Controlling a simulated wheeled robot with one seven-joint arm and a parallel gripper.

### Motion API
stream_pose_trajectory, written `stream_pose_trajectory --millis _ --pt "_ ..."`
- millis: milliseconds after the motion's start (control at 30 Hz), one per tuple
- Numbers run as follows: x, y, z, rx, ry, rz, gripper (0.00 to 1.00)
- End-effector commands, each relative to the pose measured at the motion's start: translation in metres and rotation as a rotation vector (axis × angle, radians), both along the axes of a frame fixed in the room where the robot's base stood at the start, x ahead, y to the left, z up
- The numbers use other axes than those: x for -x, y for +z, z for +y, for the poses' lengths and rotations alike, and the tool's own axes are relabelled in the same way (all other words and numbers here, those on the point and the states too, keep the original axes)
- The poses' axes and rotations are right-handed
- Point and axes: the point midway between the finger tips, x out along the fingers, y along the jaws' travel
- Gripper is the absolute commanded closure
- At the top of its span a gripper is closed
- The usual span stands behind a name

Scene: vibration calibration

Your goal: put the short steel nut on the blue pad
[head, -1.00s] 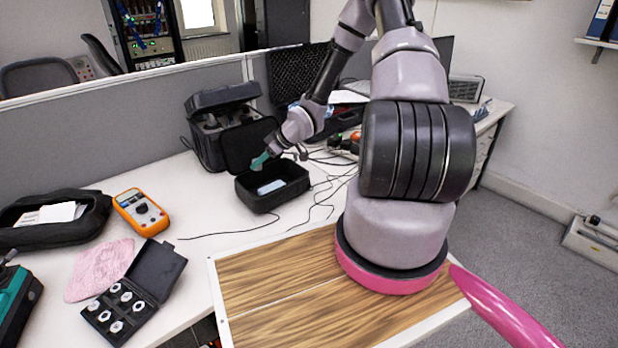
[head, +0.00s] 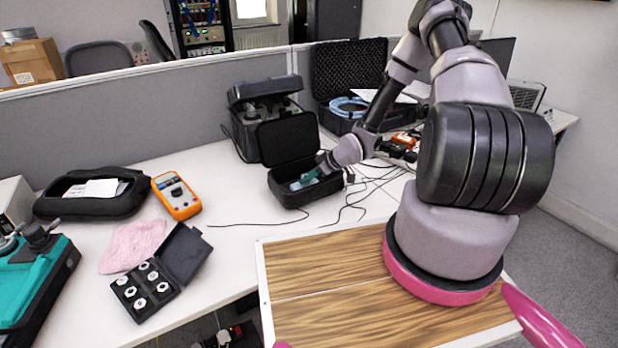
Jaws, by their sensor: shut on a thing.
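My gripper (head: 311,177) has teal fingers and reaches down from the right into a small open black case on the white table. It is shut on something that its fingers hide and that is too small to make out. A light blue pad (head: 295,186) shows in part on the case floor, just left of the fingertips. I cannot tell whether the fingers or the held thing touch the pad. I cannot make out the short steel nut itself.
The small case (head: 285,197) has an upright lid (head: 287,138) behind the gripper. A black box of several shiny nuts (head: 129,309) lies at the front left, beside a pink cloth (head: 117,258) and an orange multimeter (head: 183,209). Cables (head: 350,205) lie right of the case.

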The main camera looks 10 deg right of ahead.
Motion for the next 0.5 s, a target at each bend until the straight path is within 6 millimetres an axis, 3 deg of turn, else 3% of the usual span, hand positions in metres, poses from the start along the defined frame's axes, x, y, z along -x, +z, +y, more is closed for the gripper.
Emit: stream_pose_trajectory --millis 367,400,433,500 --pt "-0.0001 -0.0049 0.0007 -0.001 0.001 -0.001 1.00" --pt "-0.0001 -0.0045 0.0005 0.000 0.001 -0.001 0.45" --pt "-0.0001 -0.0044 0.0005 0.000 0.001 -0.001 0.34" --pt "-0.0001 -0.0042 0.0005 0.000 0.001 -0.001 0.31"
